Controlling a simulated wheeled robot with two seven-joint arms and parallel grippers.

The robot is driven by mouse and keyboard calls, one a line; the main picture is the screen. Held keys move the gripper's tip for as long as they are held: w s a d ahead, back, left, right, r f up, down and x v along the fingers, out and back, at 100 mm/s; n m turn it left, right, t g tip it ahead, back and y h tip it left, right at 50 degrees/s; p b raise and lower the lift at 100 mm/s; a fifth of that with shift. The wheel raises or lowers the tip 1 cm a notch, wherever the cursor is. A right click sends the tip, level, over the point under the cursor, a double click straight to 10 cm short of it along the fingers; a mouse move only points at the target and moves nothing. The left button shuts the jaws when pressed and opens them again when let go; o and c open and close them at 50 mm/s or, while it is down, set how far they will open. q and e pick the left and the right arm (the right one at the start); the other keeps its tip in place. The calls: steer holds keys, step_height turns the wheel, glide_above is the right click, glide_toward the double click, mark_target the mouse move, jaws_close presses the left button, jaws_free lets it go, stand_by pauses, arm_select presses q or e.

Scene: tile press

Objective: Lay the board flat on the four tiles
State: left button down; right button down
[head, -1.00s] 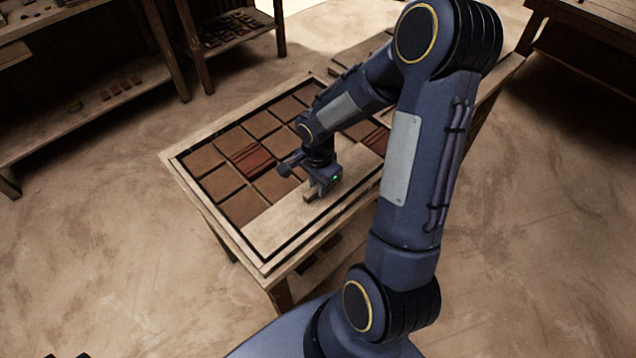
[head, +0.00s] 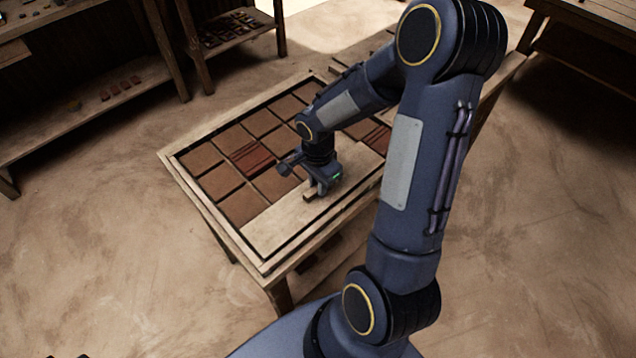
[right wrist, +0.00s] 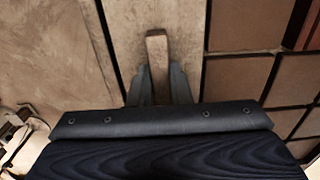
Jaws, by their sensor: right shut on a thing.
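The board (head: 272,222) is a long pale plank lying along the near row of the tile frame. It looks level, but whether it touches the tiles all along its length cannot be told. The tiles under it are hidden. My right gripper (head: 316,194) is shut on the board's small wooden handle, which stands up near the middle. In the right wrist view the handle (right wrist: 157,48) sits between the two fingers, with the pale board (right wrist: 187,40) beneath. Brown tiles (head: 240,205) show in rows behind the board. My left gripper is not in view.
The wooden table (head: 190,195) carries a dark-lined frame full of brown tiles, some with redder grooved faces (head: 253,158). Shelves with small pieces (head: 120,90) stand at the back left, and another bench (head: 590,35) at the back right. The floor around is clear.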

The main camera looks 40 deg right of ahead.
steer(key=shift+f, duration=0.15)
stand_by(0.6)
steer(key=c, duration=1.3)
jaws_free()
steer(key=shift+o, duration=0.2)
step_height(320, 180, up, 8)
steer(key=shift+f, duration=0.1)
step_height(320, 180, up, 7)
steer(key=p, duration=0.5)
